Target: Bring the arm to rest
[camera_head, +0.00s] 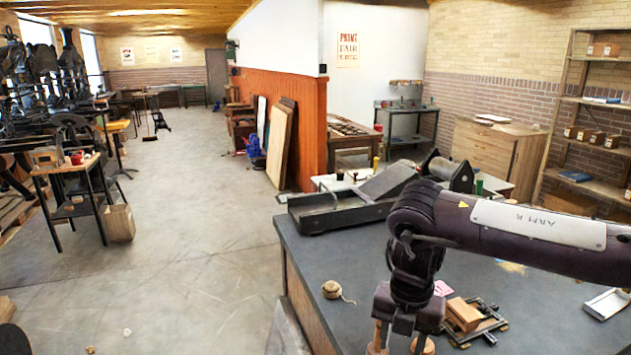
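My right arm, marked "ARM R", reaches in from the right over the dark grey worktop (330,250). Its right gripper (400,344) points down at the bottom edge of the view. Its two fingers stand apart, with worktop showing between them; the lowest part of the fingers is cut off by the frame. I see nothing held between them. A small wooden block in a dark metal frame (466,316) lies on the worktop just right of the gripper. My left gripper is not in view.
A ball of twine (332,289) lies left of the gripper. A hand press (345,209) stands at the worktop's back, partly behind my arm. A pale metal tray (607,304) lies at the right. Shelves (590,120) line the right wall.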

